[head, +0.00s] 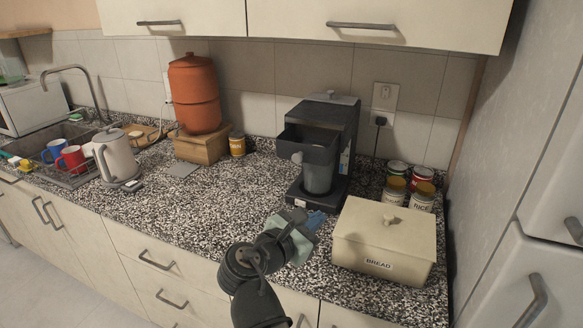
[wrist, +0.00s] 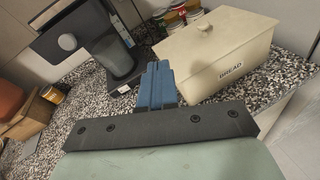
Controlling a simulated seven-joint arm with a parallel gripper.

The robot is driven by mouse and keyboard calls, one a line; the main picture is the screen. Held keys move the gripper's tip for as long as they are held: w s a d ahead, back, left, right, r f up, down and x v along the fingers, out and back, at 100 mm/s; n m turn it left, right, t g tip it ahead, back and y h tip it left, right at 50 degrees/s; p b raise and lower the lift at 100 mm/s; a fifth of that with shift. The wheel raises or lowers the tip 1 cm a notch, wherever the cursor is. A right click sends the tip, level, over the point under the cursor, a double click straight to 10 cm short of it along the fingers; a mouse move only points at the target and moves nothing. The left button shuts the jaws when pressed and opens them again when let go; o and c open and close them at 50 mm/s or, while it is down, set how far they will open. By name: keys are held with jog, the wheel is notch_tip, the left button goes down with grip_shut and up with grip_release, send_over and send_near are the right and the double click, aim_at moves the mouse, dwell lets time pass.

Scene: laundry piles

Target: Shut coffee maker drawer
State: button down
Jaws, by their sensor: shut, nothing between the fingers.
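The black coffee maker (head: 331,128) stands on the speckled counter against the tiled wall. Its drawer (head: 306,149), with a round pale knob, juts forward at the upper front, above a dark cup (head: 319,178) on the base. In the wrist view the drawer (wrist: 55,35) and its knob are at upper left, and the cup (wrist: 117,60) is beside them. My gripper (head: 315,220) is shut and empty, low in front of the coffee maker's base. Its blue fingers (wrist: 156,85) are together in the wrist view. They appear apart from the drawer.
A cream bread box (head: 385,238) sits close to the right of my gripper, with several cans (head: 397,184) behind it. An orange container (head: 195,95) on a wooden box and a kettle (head: 116,156) stand left. The counter between is mostly clear. Cabinets (head: 375,20) hang above.

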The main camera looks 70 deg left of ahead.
jog(key=s+a+r+n+g+y, duration=0.1)
jog(key=s+a+r+n+y, duration=0.45)
jog(key=s, duration=0.35)
send_near(305, 148)
jog(key=shift+n, duration=0.25)
jog(key=a, duration=0.1)
jog(key=w+a+f, duration=0.1)
jog(key=a, duration=0.1)
jog(key=shift+w+a+f, duration=0.15)
jog(key=shift+w+f, duration=0.2)
jog(key=shift+w, duration=0.05)
jog(key=x, duration=1)
jog(key=shift+a+f, duration=0.2)
jog(key=shift+w+a, duration=0.2)
jog(key=shift+w, duration=0.15)
jog(key=shift+r, duration=0.1)
jog(key=v, duration=1.4)
jog(key=shift+s+d+r, duration=0.2)
jog(key=shift+s+d, duration=0.05)
